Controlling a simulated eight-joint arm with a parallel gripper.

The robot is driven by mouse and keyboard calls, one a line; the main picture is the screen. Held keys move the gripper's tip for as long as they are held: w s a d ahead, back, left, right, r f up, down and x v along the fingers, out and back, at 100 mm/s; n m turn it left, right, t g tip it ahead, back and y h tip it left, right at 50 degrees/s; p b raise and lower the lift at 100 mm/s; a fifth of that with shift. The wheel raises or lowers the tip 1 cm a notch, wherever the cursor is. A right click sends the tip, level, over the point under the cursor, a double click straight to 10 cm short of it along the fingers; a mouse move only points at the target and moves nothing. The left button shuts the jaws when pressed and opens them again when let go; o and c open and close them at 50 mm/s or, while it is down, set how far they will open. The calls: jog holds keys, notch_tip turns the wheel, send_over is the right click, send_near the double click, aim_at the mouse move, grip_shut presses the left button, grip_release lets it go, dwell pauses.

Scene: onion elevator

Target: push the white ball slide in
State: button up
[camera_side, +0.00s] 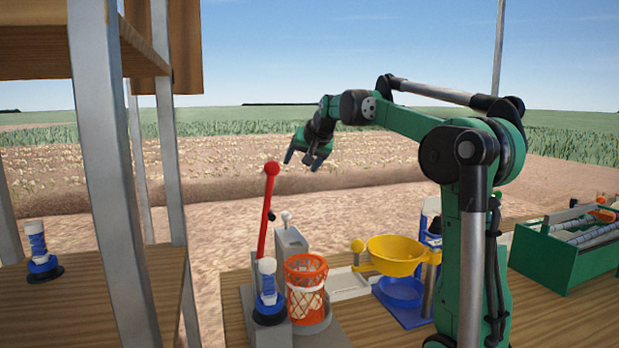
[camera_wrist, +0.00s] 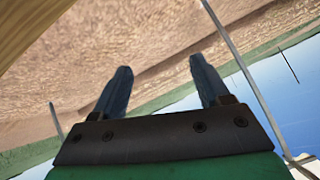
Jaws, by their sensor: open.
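The white ball (camera_side: 286,215) tops a short stem on a grey box-shaped housing (camera_side: 291,243), behind the orange basket. The wrist view does not show it. My gripper (camera_side: 302,162) is open and empty, high above the bench, above and slightly right of the white ball and apart from it. Its two fingers also show in the wrist view (camera_wrist: 158,85), spread apart with only ground and field beyond them. How far the slide is in or out cannot be told from here.
A red lever with a red ball (camera_side: 271,169) stands upright left of the white ball. An orange basket (camera_side: 306,285), a blue-and-white knob (camera_side: 267,290), a yellow bowl (camera_side: 395,255) and a green toolbox (camera_side: 570,252) stand on the bench. A metal shelf frame (camera_side: 108,170) rises at left.

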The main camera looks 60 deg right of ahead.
aim_at(287, 212)
jog(key=w+f+g+y, duration=0.1)
jog(key=f, duration=0.3)
jog(key=w+d+f+g+y, duration=0.1)
jog(key=w+f, duration=0.1)
jog(key=f, duration=0.3)
jog(key=w+f+g+y, duration=0.1)
jog(key=w+f, duration=0.1)
jog(key=f, duration=0.2)
jog(key=shift+w+d+f+n, duration=0.15)
jog(key=shift+d+f+n, duration=0.05)
jog(key=shift+d+n, duration=0.15)
jog(key=shift+w+d+f, duration=0.15)
jog(key=shift+w+f, duration=0.05)
jog(key=shift+f, duration=0.4)
grip_shut()
jog(key=shift+s+a, duration=1.8)
jog(key=shift+s, duration=0.1)
jog(key=shift+o, duration=0.2)
grip_release()
